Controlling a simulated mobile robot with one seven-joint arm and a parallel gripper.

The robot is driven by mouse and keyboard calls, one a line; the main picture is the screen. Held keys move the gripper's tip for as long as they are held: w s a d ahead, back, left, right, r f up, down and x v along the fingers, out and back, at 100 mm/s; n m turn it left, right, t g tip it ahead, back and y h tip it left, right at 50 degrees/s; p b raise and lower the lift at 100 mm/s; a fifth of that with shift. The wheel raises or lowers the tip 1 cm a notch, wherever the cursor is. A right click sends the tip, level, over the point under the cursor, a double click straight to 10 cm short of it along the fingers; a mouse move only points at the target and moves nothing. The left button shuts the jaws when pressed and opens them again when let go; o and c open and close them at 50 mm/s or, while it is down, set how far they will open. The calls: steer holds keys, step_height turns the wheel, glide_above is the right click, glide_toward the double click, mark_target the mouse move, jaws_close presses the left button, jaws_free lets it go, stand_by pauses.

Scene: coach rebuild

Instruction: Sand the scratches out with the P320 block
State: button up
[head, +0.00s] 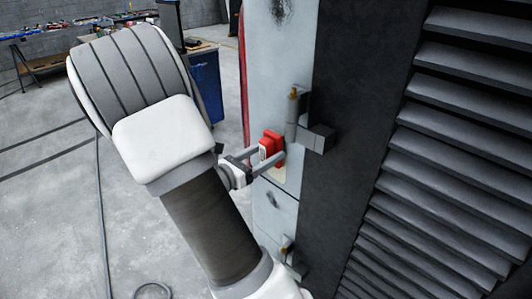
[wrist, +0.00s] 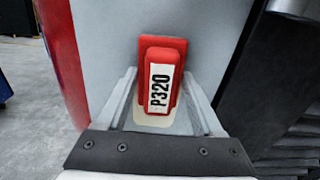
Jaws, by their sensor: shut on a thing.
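My gripper (head: 260,164) is shut on a red sanding block (head: 269,145). In the wrist view the block (wrist: 162,85) carries a white label that reads P320, and it sits between my two fingers (wrist: 160,106). The block is up against the pale grey panel (wrist: 105,38), or very close to it; I cannot tell if it touches. A cream patch (wrist: 152,121) shows on the panel just below the block. Any scratches behind the block are hidden. In the head view a dark scuffed mark (head: 281,10) shows high on the panel and a smaller mark (head: 271,200) lower down.
A hinge with a brass pin (head: 293,108) juts out just right of the block, and a second hinge (head: 287,246) is lower. Dark louvres (head: 460,140) fill the right. A blue bin (head: 207,85) stands behind at left. A cable (head: 100,210) lies on the open floor.

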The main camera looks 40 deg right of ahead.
steer(key=shift+d, duration=0.1)
steer(key=shift+f+b, duration=3.75)
steer(key=shift+f, duration=1.95)
steer(key=shift+r, duration=0.1)
steer(key=shift+a, duration=0.25)
steer(key=p, duration=0.1)
glide_toward(276, 180)
steer(key=shift+w+d, duration=0.1)
steer(key=shift+d, duration=0.05)
